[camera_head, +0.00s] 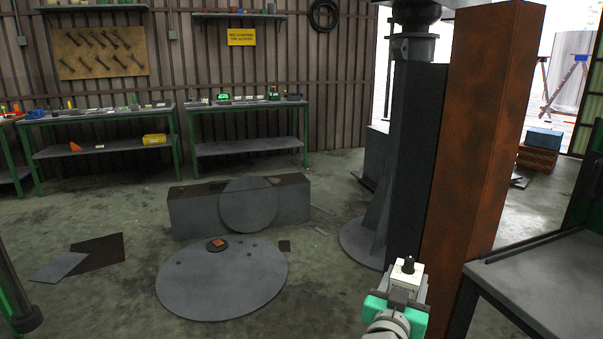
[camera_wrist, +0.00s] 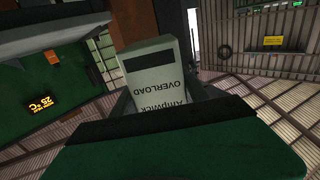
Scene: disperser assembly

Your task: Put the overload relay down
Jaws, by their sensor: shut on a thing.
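The overload relay (camera_head: 407,273) is a small white block with a dark knob on top, seen at the bottom right of the head view. My gripper (camera_head: 401,293), with green parts, is shut on it and holds it up in the air in front of the rusty column. In the wrist view the relay (camera_wrist: 158,78) fills the middle, with "OVERLOAD" and "Ampwick" printed upside down on its pale face. Its lower part is hidden behind the dark and green gripper body.
A rusty column (camera_head: 480,130) and a dark post (camera_head: 413,150) stand just behind my gripper. A dark-topped table (camera_head: 545,265) is at the right. Two green-legged workbenches (camera_head: 250,104) line the back wall. Round plates (camera_head: 222,285) and a long block (camera_head: 195,210) lie on the floor.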

